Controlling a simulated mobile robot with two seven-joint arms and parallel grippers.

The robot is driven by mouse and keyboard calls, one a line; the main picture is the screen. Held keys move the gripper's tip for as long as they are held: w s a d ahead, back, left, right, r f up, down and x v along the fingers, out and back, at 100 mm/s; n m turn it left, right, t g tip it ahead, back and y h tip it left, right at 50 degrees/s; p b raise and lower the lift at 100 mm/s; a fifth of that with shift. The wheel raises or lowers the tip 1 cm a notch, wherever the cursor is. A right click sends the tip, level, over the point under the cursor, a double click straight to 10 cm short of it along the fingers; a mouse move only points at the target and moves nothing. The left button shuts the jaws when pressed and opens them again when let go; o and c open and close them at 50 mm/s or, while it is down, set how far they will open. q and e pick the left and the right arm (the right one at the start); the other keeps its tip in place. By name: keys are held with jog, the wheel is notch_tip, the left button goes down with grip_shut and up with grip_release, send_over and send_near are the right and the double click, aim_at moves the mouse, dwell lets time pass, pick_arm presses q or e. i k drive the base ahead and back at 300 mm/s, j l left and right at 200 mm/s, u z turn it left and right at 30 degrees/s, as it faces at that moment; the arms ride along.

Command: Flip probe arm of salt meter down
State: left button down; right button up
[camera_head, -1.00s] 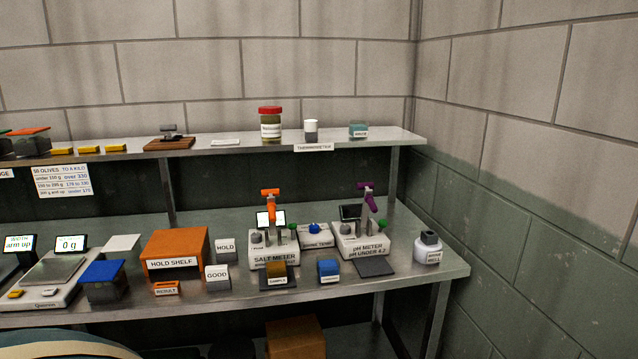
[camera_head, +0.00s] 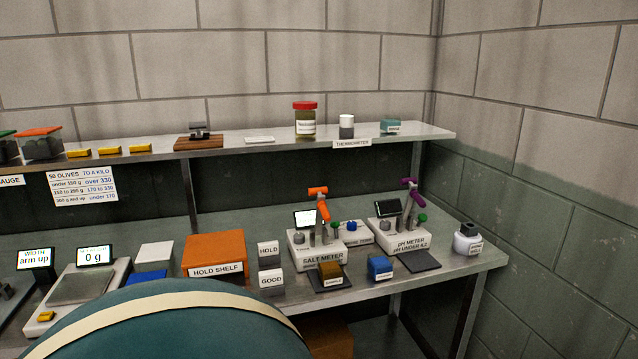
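The salt meter (camera_head: 304,256) is a white box with a small screen, standing on the metal bench right of the middle. Its orange probe arm (camera_head: 323,210) is raised, with a T-shaped orange top above a grey post. A brown sample cup (camera_head: 330,271) stands on the dark pad in front of the meter, below the arm. Neither of my grippers is in view.
The pH meter (camera_head: 399,238) with a raised purple arm stands just right. A blue cup (camera_head: 380,268), HOLD and GOOD blocks, and an orange hold shelf (camera_head: 215,256) are nearby. A large teal rounded shape (camera_head: 170,325) covers the lower left foreground.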

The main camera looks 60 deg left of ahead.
aim_at(322, 211)
jog(key=k+j+z, duration=0.15)
jog(key=k+j, duration=0.4)
jog(key=k+j+z, duration=0.1)
jog(key=k+j, duration=0.4)
jog(key=k, duration=0.2)
